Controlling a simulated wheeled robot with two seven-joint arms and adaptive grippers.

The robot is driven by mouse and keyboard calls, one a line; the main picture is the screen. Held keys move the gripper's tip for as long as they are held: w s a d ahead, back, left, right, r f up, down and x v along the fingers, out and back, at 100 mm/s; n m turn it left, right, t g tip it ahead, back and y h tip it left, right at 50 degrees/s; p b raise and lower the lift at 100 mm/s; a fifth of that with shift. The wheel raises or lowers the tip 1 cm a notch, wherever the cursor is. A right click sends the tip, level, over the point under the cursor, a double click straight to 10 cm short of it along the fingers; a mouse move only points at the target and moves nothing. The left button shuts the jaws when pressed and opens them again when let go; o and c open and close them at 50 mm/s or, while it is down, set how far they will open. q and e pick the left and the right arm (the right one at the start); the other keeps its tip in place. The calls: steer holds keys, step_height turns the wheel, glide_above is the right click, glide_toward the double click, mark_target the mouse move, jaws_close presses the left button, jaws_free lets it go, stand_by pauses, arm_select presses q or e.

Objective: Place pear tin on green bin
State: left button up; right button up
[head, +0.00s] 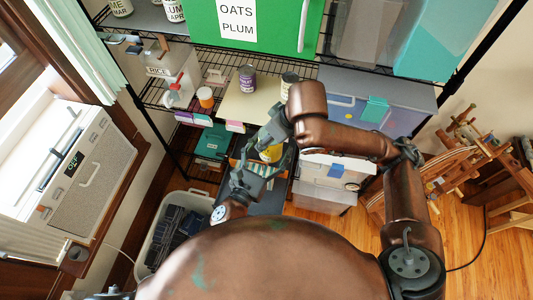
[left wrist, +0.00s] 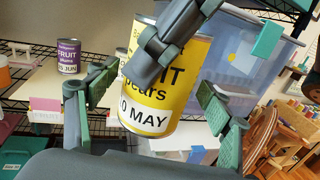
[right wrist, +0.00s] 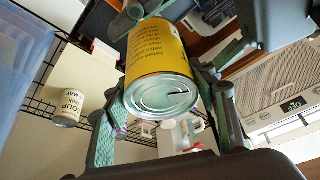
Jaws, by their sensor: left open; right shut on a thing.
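The pear tin (head: 272,153) is yellow with a white band. In the left wrist view the tin (left wrist: 160,98) shows its "Pears" label; in the right wrist view the tin (right wrist: 160,70) shows a metal end. My right gripper (head: 277,128) is shut on it, clear of the shelf. My left gripper (head: 242,182) is open, its fingers on either side of the tin in the left wrist view; I cannot tell whether they touch it. A green bin (head: 275,38) labelled "OATS PLUM" stands on the upper shelf.
A purple-labelled fruit tin (head: 247,79) and another tin (head: 288,84) stand on a cream board (head: 240,105) on the wire shelf. A clear blue-lidded box (head: 365,105) is to their right.

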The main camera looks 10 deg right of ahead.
arm_select(q)
steer(key=shift+w+d, duration=0.1)
steer(key=shift+d, duration=0.1)
steer(key=c, duration=1.6)
arm_select(e)
steer(key=shift+a+r, duration=0.1)
arm_select(q)
steer(key=shift+r, duration=0.15)
steer(key=shift+c, duration=0.6)
arm_select(e)
steer(key=o, duration=1.2)
steer(key=shift+c, duration=0.2)
steer(key=o, duration=0.5)
